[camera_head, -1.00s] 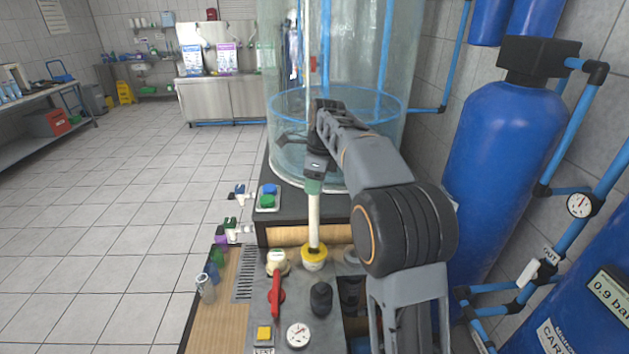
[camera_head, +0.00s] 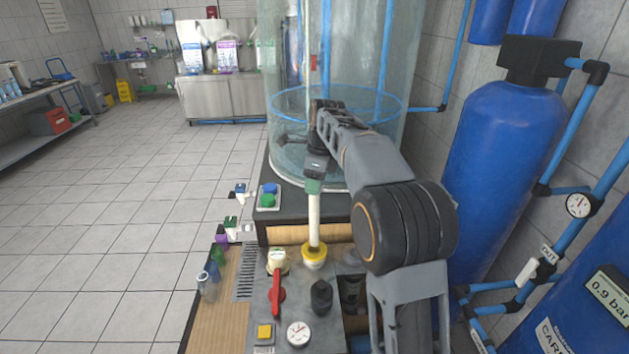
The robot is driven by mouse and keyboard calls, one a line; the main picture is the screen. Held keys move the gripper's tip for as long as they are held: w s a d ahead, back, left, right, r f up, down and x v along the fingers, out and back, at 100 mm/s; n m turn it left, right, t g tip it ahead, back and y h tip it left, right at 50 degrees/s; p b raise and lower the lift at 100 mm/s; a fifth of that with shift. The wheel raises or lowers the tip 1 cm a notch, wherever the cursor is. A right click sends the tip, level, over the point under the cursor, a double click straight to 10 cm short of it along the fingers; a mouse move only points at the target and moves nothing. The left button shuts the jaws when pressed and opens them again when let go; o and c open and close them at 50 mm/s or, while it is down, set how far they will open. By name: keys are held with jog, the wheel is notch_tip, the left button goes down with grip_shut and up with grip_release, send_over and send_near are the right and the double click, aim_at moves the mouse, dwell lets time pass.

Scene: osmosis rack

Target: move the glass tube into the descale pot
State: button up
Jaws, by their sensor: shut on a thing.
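My gripper (camera_head: 315,172) points down above the grey panel and is shut at the green top (camera_head: 313,187) of an upright pale tube (camera_head: 313,218). This pale tube looks like the glass tube, though its material is hard to tell. Its lower end meets a yellow collar (camera_head: 314,255) on the panel; I cannot tell how deep it sits. My wrist and forearm hide part of the space behind. I cannot tell which vessel is the descale pot; a dark round opening (camera_head: 351,290) lies right of the collar, partly behind my arm.
A red-handled valve (camera_head: 276,294), a black knob (camera_head: 321,297) and a gauge (camera_head: 298,334) crowd the panel. A tall clear tank (camera_head: 390,125) stands behind my gripper. A large blue cylinder (camera_head: 500,160) stands at right. Small vessels (camera_head: 207,287) line the left edge; the left floor is open.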

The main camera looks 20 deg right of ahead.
jog(key=shift+f, duration=0.15)
jog(key=shift+f+b, duration=1.2)
jog(key=shift+f, duration=0.8)
jog(key=shift+f, duration=0.1)
jog(key=b, duration=0.5)
send_over(315, 236)
jog(key=w, duration=0.1)
jog(key=shift+w+d+f, duration=0.1)
jog(key=shift+f, duration=1.8)
jog(key=shift+w+d+f, duration=0.1)
jog(key=shift+f, duration=1.8)
jog(key=shift+f, duration=0.1)
jog(key=shift+f+b, duration=1.9)
jog(key=shift+f, duration=1.9)
jog(key=shift+f, duration=0.15)
